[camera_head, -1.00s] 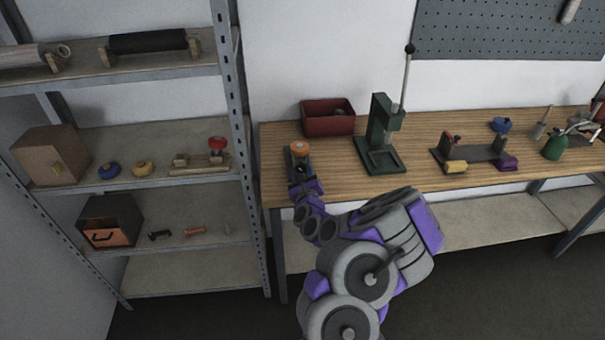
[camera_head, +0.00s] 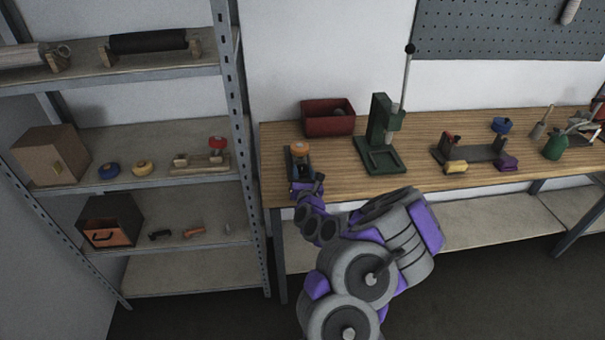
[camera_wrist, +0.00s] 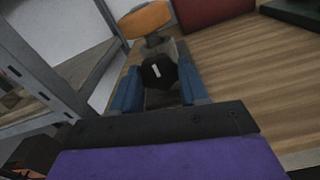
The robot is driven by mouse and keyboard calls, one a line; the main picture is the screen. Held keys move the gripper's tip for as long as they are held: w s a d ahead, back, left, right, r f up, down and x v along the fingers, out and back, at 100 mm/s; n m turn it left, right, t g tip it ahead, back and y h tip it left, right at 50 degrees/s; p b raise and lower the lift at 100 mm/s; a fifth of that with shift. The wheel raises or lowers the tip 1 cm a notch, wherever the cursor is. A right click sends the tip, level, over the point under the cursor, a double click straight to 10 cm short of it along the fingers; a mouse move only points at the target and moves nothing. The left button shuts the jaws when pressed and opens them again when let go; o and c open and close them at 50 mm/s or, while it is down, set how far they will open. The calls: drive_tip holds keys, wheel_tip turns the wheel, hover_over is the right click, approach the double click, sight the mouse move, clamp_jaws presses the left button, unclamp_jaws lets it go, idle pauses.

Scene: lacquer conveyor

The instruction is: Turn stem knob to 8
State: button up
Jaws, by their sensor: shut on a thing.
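A black knob (camera_wrist: 158,74) with a short white mark sits on the front of a small fixture with an orange round top (camera_wrist: 146,18). In the wrist view the white mark is tilted slightly, upper end to the left. My gripper (camera_wrist: 157,80) has its two blue fingers on either side of the knob and is shut on it. In the head view the orange top (camera_head: 300,148) shows at the left end of the bench, with my gripper (camera_head: 302,174) right in front of it. There the knob is hidden by my gripper. No numbers can be read.
A red bin (camera_head: 328,124) and a green press (camera_head: 380,140) with a tall lever stand right of the fixture on the wooden bench (camera_head: 425,178). A metal shelf (camera_head: 240,140) stands close on the left. Bare bench top lies between fixture and press.

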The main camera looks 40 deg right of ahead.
idle(0.4)
drive_tip(key=o, duration=1)
drive_tip(key=shift+d, duration=0.15)
drive_tip(key=p+v, duration=1.5)
drive_tip(key=v, duration=0.2)
drive_tip(key=shift+f+p, duration=0.1)
drive_tip(key=shift+p, duration=0.3)
drive_tip(key=shift+o, duration=0.2)
